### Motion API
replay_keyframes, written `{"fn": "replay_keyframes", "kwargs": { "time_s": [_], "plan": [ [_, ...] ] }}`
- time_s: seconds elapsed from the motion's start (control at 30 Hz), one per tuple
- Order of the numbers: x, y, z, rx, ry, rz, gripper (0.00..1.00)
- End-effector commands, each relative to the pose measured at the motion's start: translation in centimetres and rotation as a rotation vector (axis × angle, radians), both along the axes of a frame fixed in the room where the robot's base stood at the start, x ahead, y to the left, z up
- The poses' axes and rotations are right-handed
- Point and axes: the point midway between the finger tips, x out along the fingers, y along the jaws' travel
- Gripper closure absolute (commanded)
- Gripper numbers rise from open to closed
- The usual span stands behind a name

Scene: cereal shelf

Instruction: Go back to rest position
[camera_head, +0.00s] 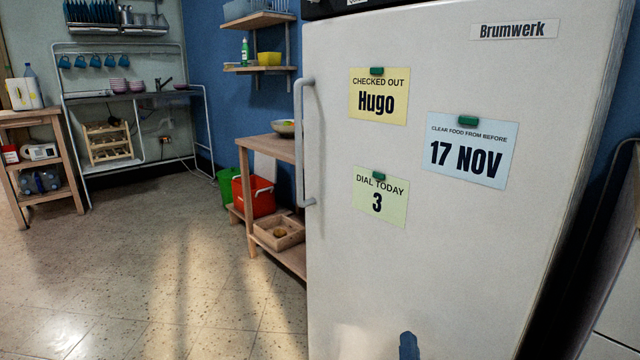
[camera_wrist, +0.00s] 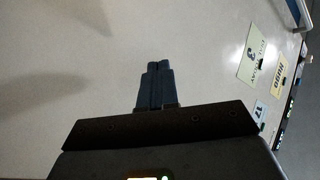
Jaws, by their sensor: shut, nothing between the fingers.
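My gripper (camera_wrist: 158,72) shows in the wrist view with its two dark fingers together and nothing between them. It points toward the white door of a fridge (camera_wrist: 60,60). In the head view a small dark blue tip, likely part of my gripper (camera_head: 408,345), shows at the bottom edge in front of the fridge (camera_head: 420,270). The fridge door is shut, with a vertical handle (camera_head: 304,140) on its left side. Whether my gripper touches the door cannot be told.
Notes on the fridge read "Checked out Hugo" (camera_head: 378,97), "Clear food from before 17 NOV" (camera_head: 466,150) and "Dial today 3" (camera_head: 380,197). Left of the fridge stands a wooden shelf table (camera_head: 268,148) with a red container (camera_head: 254,196). The tiled floor (camera_head: 130,270) at left is clear.

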Motion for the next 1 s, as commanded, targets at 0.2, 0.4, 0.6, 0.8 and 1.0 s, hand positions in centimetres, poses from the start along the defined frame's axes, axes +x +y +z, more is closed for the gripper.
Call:
{"fn": "replay_keyframes", "kwargs": {
  "time_s": [0.2, 0.4, 0.6, 0.8, 1.0],
  "plan": [
    [-9.1, -5.1, -2.3, -0.214, 0.056, 0.022, 1.00],
    [-17.8, -7.6, -3.0, -0.379, 0.120, 0.056, 1.00],
    [-26.6, -8.4, -2.3, -0.514, 0.196, 0.092, 1.00],
    [-35.0, -8.0, -0.2, -0.622, 0.279, 0.129, 1.00],
    [-42.1, -6.7, 3.4, -0.699, 0.364, 0.158, 1.00]
  ]
}}
